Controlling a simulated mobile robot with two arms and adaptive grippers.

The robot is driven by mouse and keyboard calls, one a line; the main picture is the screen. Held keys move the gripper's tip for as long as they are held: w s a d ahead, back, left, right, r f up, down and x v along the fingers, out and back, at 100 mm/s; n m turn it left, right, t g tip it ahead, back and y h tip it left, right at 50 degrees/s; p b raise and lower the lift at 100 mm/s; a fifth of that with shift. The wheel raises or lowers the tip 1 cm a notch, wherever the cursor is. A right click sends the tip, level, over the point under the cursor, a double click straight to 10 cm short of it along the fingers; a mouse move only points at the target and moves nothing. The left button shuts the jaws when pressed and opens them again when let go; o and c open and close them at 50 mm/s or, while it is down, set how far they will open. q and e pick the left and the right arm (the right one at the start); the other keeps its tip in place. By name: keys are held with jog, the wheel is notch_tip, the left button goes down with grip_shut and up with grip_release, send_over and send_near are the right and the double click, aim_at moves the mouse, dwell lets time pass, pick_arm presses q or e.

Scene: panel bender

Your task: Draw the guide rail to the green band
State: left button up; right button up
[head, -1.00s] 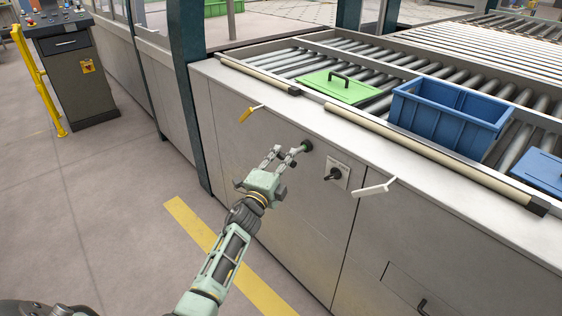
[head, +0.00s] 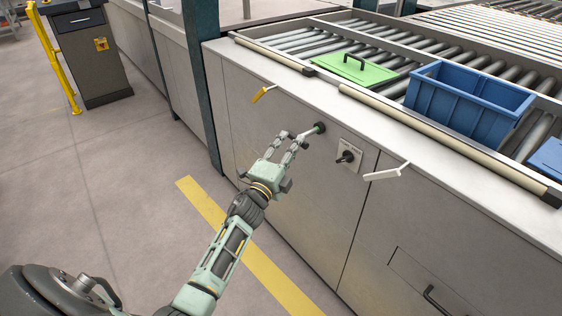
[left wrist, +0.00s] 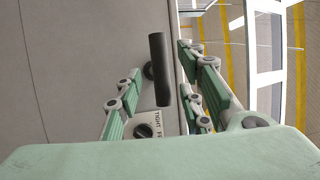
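A metal rod (head: 309,133) sticks out from the front of the cabinet (head: 300,96). A green band (head: 319,127) shows around it close to the panel. In the left wrist view a dark bar-shaped handle (left wrist: 160,70) lies between the fingers, with visible gaps on both sides. My left gripper (head: 292,141) is open at the rod's outer end, and it also shows in the left wrist view (left wrist: 158,68). Whether any finger touches the handle I cannot tell. Which part is the guide rail is unclear. My right gripper is not in view.
A black knob (head: 346,157) on a labelled plate is right of the rod. A white lever (head: 386,173) and a yellow lever (head: 262,94) stick out of the cabinet. A blue crate (head: 466,100) and a green lid (head: 356,68) lie on the rollers. The floor in front is clear.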

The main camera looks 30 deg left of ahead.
pick_arm(q)
jog(key=s+f, duration=0.1)
jog(key=s, duration=0.7)
jog(key=shift+f, duration=0.2)
jog(key=s+d+f+n+g, duration=0.2)
jog(key=s+f+n+g, duration=0.15)
jog(key=f, duration=0.75)
jog(key=s+d+f+n+g+p, duration=0.15)
jog(key=s+f, duration=0.35)
jog(key=f, duration=0.7)
jog(key=s+d+f+n+g, duration=0.1)
jog(key=s+f+n+g, duration=0.3)
jog(key=f, duration=0.7)
jog(key=s+d+f+n+g, duration=0.2)
jog(key=s+d+f+g, duration=0.15)
jog(key=s+f, duration=1.05)
jog(key=s+f+n+g, duration=0.1)
jog(key=s+f+g, duration=0.2)
jog(key=s, duration=1)
jog(key=s+d+f+n+g, duration=0.1)
jog(key=s+f+n+g, duration=0.1)
jog(key=s, duration=1.1)
jog(key=shift+d+f+n+g+p, duration=0.15)
jog(key=shift+f+n+g+p, duration=0.25)
jog(key=shift+f+g, duration=0.3)
jog(key=shift+r, duration=0.1)
jog(key=shift+c, duration=0.4)
